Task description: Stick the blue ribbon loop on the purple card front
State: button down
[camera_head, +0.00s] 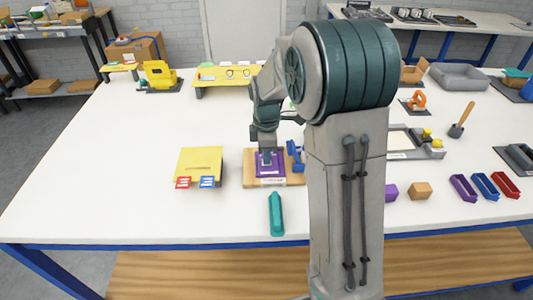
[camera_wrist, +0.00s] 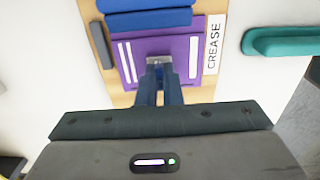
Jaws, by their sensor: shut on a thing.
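The purple card (camera_head: 278,168) lies on a tan wooden board (camera_head: 295,180) near the table's front middle. In the wrist view the card (camera_wrist: 130,64) has white stripes near its left and right sides. My gripper (camera_head: 267,160) points down at the card; in the wrist view its fingertips (camera_wrist: 160,62) are close together over it, shut on a small part there. The exact grip is hidden by the fingers. A blue tag with white stripes (camera_head: 207,182), which looks like the blue ribbon loop, sits at the front of a yellow block (camera_head: 200,160), beside a similar red tag (camera_head: 183,183).
A blue bar (camera_wrist: 150,19) crosses the board beside the card, near a label reading CREASE (camera_wrist: 214,45). A teal tool (camera_head: 276,213) lies in front of the board. Small purple, blue and red trays (camera_head: 485,186) stand at the right.

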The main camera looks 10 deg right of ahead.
jog(key=shift+s+f, duration=0.1)
jog(key=shift+f, duration=0.2)
dwell(0.9)
jog(key=shift+r, duration=0.15)
jog(key=c, duration=1.2)
grip_release()
jog(key=shift+r, duration=0.1)
jog(key=shift+r, duration=0.1)
jog(key=shift+r+p, duration=2.95)
jog(key=shift+r, duration=0.95)
